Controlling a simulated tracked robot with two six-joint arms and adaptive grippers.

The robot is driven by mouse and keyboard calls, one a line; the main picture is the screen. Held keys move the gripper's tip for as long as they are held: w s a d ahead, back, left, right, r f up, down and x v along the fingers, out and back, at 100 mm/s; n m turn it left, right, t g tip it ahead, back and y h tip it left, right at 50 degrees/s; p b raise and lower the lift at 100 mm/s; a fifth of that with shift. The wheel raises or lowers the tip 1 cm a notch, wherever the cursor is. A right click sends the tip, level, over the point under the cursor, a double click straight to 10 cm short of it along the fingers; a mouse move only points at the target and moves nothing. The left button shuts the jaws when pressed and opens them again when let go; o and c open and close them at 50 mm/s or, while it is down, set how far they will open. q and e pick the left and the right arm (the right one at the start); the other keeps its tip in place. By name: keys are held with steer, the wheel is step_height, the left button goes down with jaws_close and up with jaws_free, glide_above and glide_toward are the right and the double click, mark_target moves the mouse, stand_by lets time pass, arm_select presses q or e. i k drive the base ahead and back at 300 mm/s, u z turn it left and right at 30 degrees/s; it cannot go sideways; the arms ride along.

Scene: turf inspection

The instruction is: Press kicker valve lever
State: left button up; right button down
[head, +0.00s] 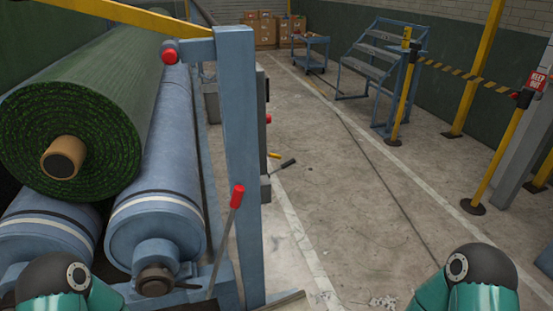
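A lever with a red grip (237,196) and a grey shaft slants up beside the blue frame post, to the right of the rollers. A second lever with a dark grip (288,163) sticks out to the right from a small grey box (265,188) on the post; a short yellow-tipped handle (274,155) is just above it. I cannot tell from labels which is the kicker valve lever. Only teal and black parts of my two arms show, at the bottom left and bottom right corners. Both grippers are out of view, and nothing of mine touches the levers.
A large green turf roll (90,110) lies on blue rollers (160,190) at the left. The blue post (240,150) stands in front. Open concrete floor (360,220) lies to the right, with barrier posts (403,98), blue steps (370,60) and a cart (311,50) beyond.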

mark_target(271, 154)
steer(key=u, duration=1.3)
steer(key=i, duration=0.1)
steer(key=z, duration=3.05)
steer(key=i, duration=3.65)
steer(key=u, duration=2.45)
